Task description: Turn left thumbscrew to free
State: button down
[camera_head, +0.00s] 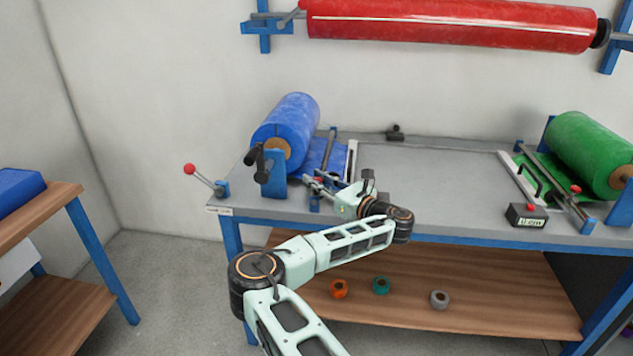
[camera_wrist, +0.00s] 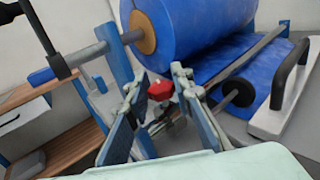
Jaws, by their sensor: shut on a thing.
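A red thumbscrew knob (camera_wrist: 160,90) shows in the wrist view between the two fingertips, in front of the blue roll's stand. My gripper (camera_wrist: 161,80) is shut on this knob, with one finger on each side of it. In the head view my gripper (camera_head: 313,184) reaches in from the right, at the front of the left station on the grey bench (camera_head: 420,175). The knob is small there and mostly covered by the gripper. The angle of the thumbscrew and its thread cannot be made out.
A blue film roll (camera_head: 287,128) stands just behind my gripper. A lever with a red ball (camera_head: 190,169) sticks out at the bench's left end. A white sealing bar with a black handle (camera_wrist: 288,88) lies to the right. A green roll (camera_head: 590,150) is far right.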

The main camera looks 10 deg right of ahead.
jog(key=shift+n+g+y, duration=0.6)
jog(key=shift+n+y, duration=0.1)
jog(key=shift+y, duration=0.2)
jog(key=shift+r, duration=0.1)
jog(key=c, duration=1.7)
grip_release()
jog(key=shift+o, duration=0.2)
